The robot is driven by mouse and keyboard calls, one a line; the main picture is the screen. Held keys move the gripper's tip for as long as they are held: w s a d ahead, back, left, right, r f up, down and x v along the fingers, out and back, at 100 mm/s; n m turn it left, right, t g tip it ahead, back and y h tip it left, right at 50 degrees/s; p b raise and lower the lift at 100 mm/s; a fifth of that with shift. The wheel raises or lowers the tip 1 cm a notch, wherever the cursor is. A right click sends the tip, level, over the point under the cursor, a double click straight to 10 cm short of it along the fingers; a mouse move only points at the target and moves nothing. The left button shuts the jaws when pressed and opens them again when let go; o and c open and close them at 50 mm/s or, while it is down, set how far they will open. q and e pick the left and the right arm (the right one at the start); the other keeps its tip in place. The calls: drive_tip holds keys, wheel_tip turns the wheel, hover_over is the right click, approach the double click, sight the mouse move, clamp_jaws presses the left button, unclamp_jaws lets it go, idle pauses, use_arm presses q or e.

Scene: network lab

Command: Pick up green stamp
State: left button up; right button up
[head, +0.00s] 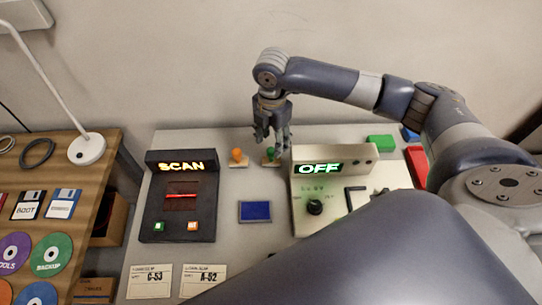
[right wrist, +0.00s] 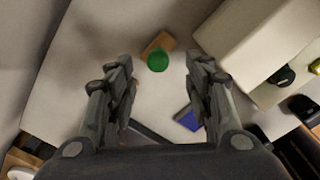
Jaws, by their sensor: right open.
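The green stamp (head: 270,153) stands upright on the table at the back, between the orange stamp and the OFF device. In the right wrist view its round green knob (right wrist: 158,61) shows from above, on a brown base. My right gripper (head: 271,141) is above the green stamp and partly in front of it. In the right wrist view the right gripper (right wrist: 158,75) is open, with the stamp between and just beyond the fingertips. The fingers hold nothing. My left gripper is not in view.
The orange stamp (head: 237,156) stands just left. The cream OFF device (head: 300,205) is close on the right. The black SCAN device (head: 181,215) stands at left. A blue pad (head: 255,211) lies in front. Green block (head: 380,142) and red block (head: 416,165) lie at right.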

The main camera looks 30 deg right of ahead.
sight(271, 150)
wheel_tip(271, 150, down, 4)
drive_tip(key=shift+w+f, duration=0.1)
drive_tip(key=shift+f, duration=0.75)
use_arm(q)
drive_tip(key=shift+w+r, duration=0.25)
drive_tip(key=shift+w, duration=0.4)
use_arm(e)
clamp_jaws()
